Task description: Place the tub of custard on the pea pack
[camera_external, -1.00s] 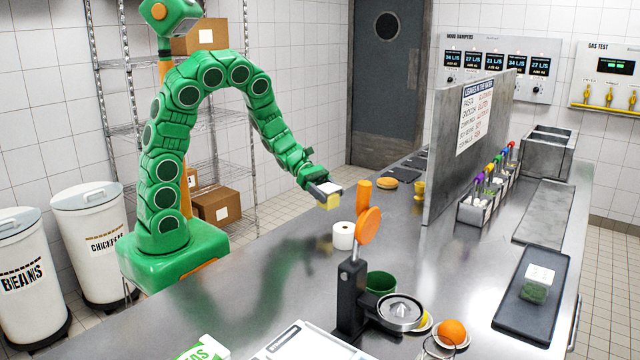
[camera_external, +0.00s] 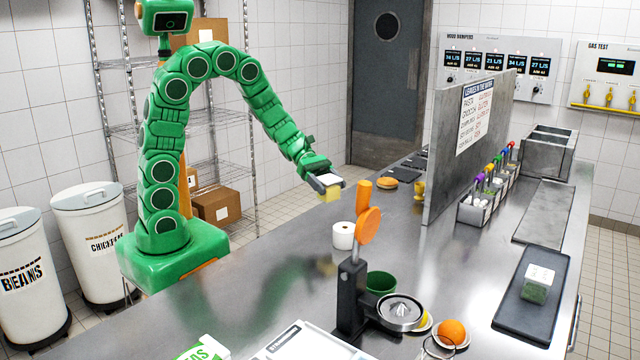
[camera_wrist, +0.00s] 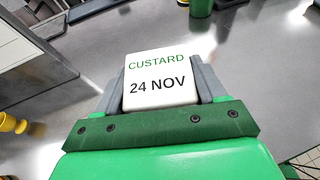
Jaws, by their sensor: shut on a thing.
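My gripper (camera_external: 328,184) is shut on the tub of custard (camera_external: 331,193) and holds it above the steel counter. The tub is small and yellow with a white lid. In the wrist view the tub's lid (camera_wrist: 158,82) reads "CUSTARD 24 NOV" and sits between the two grey fingers. The pea pack (camera_external: 205,350) is white with green lettering and lies at the near edge of the counter, partly cut off by the bottom of the external view.
A white roll (camera_external: 343,236) and a citrus press (camera_external: 352,290) stand on the counter, with a green cup (camera_external: 380,283) beside the press. A dark tray (camera_external: 531,300) holding a green-and-white tub lies at right.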

